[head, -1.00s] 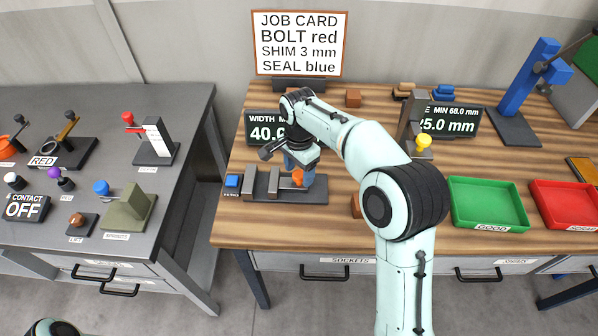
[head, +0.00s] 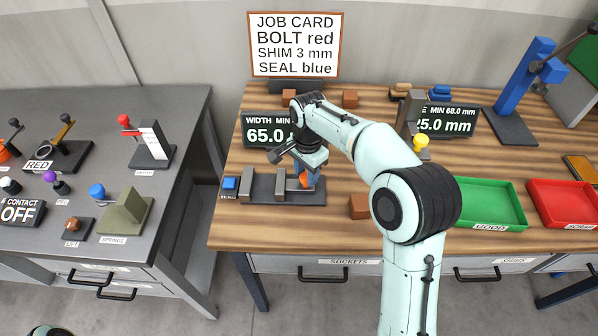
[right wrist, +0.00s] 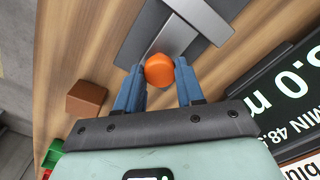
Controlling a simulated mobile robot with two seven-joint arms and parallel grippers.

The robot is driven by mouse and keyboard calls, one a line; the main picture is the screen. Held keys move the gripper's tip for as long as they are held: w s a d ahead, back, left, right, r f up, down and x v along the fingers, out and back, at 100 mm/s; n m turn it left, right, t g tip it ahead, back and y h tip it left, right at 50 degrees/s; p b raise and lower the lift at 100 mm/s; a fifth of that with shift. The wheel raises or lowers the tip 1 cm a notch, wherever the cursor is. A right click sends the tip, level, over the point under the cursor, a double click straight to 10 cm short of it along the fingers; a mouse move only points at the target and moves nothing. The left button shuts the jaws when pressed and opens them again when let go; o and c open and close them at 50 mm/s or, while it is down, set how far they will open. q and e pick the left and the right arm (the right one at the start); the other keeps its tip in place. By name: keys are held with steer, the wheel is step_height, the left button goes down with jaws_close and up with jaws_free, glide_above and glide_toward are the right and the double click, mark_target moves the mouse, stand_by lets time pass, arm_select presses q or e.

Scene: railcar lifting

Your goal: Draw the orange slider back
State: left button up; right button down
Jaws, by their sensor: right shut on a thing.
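The orange slider knob (head: 305,182) sits on the width gauge, a dark base (head: 262,198) with two grey upright jaws. The moving jaw (head: 281,182) stands just left of the knob, with a gap to the fixed jaw (head: 247,184). My right gripper (head: 313,176) is shut on the orange slider knob, partly hiding it. In the right wrist view the round orange knob (right wrist: 159,70) sits between the two blue fingers. The width display (head: 266,132) reads 65.0, partly covered by my arm. My left gripper is not in view.
A blue button (head: 230,184) is at the gauge's left end. A brown block (head: 358,206) lies right of the gauge. The green tray (head: 486,202) and red tray (head: 566,203) are farther right. A second gauge with a yellow knob (head: 421,142) stands behind my arm.

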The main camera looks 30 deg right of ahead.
steer(key=shift+s+d, duration=0.1)
steer(key=shift+d, duration=0.1)
steer(key=c, duration=0.7)
jaws_free()
steer(key=shift+s, duration=0.1)
steer(key=shift+r, duration=0.1)
steer(key=shift+r, duration=0.35)
arm_select(q)
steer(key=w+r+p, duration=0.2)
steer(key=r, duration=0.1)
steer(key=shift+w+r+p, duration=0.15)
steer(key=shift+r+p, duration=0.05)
steer(key=shift+p, duration=0.15)
arm_select(e)
step_height(320, 180, up, 13)
steer(key=shift+f, duration=0.2)
steer(key=shift+f, duration=0.1)
